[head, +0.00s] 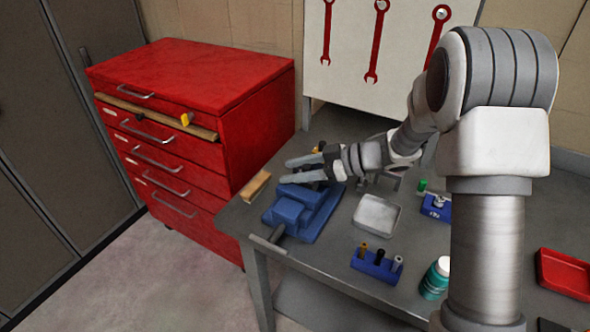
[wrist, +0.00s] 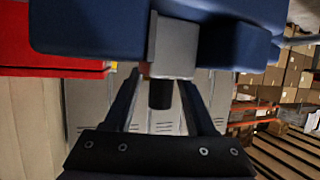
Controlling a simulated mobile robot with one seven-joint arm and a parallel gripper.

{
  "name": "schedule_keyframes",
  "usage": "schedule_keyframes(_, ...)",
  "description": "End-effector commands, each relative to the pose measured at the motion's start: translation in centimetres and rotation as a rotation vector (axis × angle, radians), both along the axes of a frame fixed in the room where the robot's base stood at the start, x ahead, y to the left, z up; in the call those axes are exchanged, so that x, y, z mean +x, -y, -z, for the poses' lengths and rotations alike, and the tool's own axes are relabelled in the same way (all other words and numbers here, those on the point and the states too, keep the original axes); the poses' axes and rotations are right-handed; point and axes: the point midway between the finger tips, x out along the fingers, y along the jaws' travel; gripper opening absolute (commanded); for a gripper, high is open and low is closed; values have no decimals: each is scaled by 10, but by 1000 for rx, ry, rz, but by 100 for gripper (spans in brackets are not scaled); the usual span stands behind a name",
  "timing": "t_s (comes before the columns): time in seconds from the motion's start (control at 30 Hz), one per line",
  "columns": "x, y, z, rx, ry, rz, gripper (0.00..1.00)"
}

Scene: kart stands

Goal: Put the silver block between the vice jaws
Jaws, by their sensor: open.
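The blue vice (head: 292,212) sits on the grey workbench, near its left end. In the wrist view, blue vice parts (wrist: 90,30) fill the top on both sides. A silver-grey block (wrist: 176,48) shows between these blue parts, with a dark round piece just below it. I cannot tell how firmly or deeply it sits there. My gripper (head: 287,171) is over the far end of the vice, fingers pointing left. The fingers (wrist: 160,97) are apart, with the dark piece between their tips in view. In the head view the gripper hides the silver block.
A wooden block (head: 256,186) lies left of the vice. A metal tray (head: 377,215) is to its right. A blue holder (head: 375,266) with pegs, a teal bottle (head: 436,278) and a red tray (head: 565,273) stand nearer. A red drawer cabinet (head: 190,110) is close on the left.

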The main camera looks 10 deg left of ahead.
Motion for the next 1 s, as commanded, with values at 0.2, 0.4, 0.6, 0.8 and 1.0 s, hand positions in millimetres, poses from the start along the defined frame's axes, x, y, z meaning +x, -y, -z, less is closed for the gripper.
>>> schedule_keyframes(0.2,0,16,-8,1,2,4,56)
schedule_keyframes(0.4,-1,55,-24,0,2,6,56)
schedule_keyframes(0.6,-3,91,-38,0,2,4,56)
schedule_keyframes(0.8,-4,109,-45,1,-1,1,56)
schedule_keyframes(1.0,-3,111,-47,-1,8,7,56)
